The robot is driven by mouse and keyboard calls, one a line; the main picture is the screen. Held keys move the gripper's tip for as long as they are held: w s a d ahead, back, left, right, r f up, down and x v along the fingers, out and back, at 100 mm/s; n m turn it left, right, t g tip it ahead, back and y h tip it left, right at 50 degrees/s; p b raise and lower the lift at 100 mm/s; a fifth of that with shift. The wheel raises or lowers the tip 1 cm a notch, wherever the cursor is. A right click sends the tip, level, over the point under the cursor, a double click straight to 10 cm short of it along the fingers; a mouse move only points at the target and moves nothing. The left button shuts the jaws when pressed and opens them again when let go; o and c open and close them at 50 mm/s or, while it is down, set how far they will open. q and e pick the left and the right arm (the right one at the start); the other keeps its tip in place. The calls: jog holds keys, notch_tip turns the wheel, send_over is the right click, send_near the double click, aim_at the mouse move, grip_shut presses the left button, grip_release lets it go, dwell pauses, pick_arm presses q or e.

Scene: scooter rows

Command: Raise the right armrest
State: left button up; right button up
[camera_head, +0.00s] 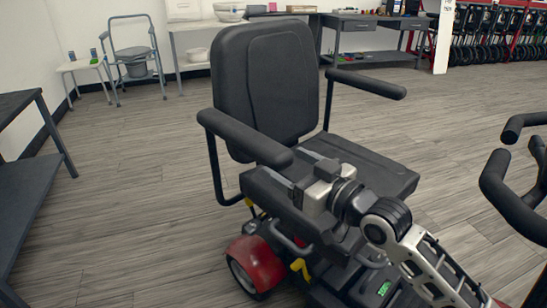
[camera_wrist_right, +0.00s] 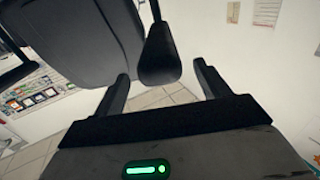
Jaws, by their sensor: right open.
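The scooter's black seat (camera_head: 350,165) has two padded armrests, both down and roughly level. The right armrest (camera_head: 245,138) is on the picture's left, in front of the backrest (camera_head: 265,85); the other armrest (camera_head: 365,83) is on the far side. My right gripper (camera_head: 292,165) is open and empty over the seat, close to the right armrest's front end. In the right wrist view, that armrest's rounded end (camera_wrist_right: 158,60) shows between the two spread fingers (camera_wrist_right: 160,82), with gaps on both sides. Whether it lies between them in depth is unclear. My left gripper is out of view.
A dark table (camera_head: 30,180) is at the left. A commode chair (camera_head: 135,55) and benches (camera_head: 375,60) stand along the back wall. Open wooden floor lies left of the scooter.

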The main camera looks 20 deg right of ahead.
aim_at(274, 156)
jog(key=shift+b+x, duration=0.3)
jog(key=shift+x, duration=2.25)
